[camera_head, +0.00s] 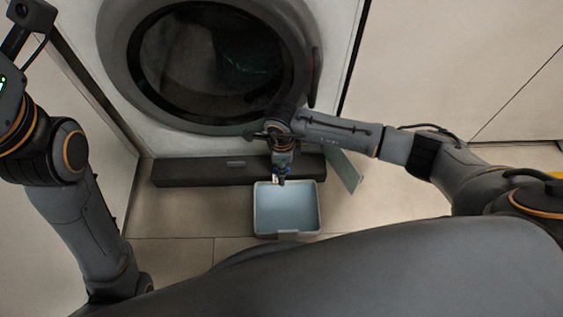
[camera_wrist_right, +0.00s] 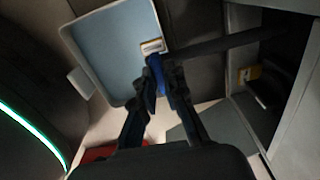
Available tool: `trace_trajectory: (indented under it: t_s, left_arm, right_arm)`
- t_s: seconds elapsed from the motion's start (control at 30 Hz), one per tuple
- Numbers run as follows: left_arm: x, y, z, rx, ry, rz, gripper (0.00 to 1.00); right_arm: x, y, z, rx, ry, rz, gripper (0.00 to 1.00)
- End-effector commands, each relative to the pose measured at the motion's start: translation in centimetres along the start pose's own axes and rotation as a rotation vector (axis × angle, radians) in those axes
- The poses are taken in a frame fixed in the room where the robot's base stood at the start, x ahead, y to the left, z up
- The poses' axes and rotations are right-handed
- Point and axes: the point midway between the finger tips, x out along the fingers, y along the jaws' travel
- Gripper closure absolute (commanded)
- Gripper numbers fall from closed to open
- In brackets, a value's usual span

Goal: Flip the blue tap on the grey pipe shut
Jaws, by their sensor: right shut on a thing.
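The blue tap (camera_wrist_right: 155,70) shows in the right wrist view between the fingertips of my right gripper (camera_wrist_right: 163,80), which is shut on it. The grey pipe (camera_wrist_right: 215,46) runs from the tap toward the dark opening at the right. A small white and orange tag (camera_wrist_right: 152,46) sits by the tap. In the head view my right gripper (camera_head: 281,172) points down in front of the washing machine, over the tray's back edge, and hides most of the tap and pipe. My left arm stands at the left, its gripper out of the picture.
A pale blue tray (camera_head: 259,222) lies on the floor below the right gripper. The washing machine (camera_head: 345,45) stands behind, with a dark plinth (camera_head: 205,172) at its foot. A grey flap (camera_head: 345,171) hangs open at the right. Tiled floor (camera_head: 185,215) is clear to the tray's left.

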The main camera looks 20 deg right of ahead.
Motion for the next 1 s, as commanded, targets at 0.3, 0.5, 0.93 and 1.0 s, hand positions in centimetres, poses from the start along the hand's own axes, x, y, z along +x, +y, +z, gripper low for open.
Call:
trace_trajectory:
  t_s: [0.3,0.5,0.93,1.0]
  left_arm:
    - [-0.1,0.0,0.0,0.000,0.001,0.001,0.60]
    - [-0.1,0.0,0.0,0.000,0.000,0.001,0.60]
    - [0.0,0.0,0.0,0.000,0.002,0.000,0.60]
    - [0.0,0.0,0.0,0.000,0.001,0.000,0.60]
  right_arm:
    - [0.0,-0.1,0.0,0.004,-0.001,-0.002,0.77]
    - [0.0,-0.1,0.0,0.003,0.000,-0.002,0.66]
    - [-3.6,-0.2,0.0,0.000,-0.003,-0.006,0.66]
    - [-5.2,-0.2,0.0,0.001,-0.003,-0.005,0.66]
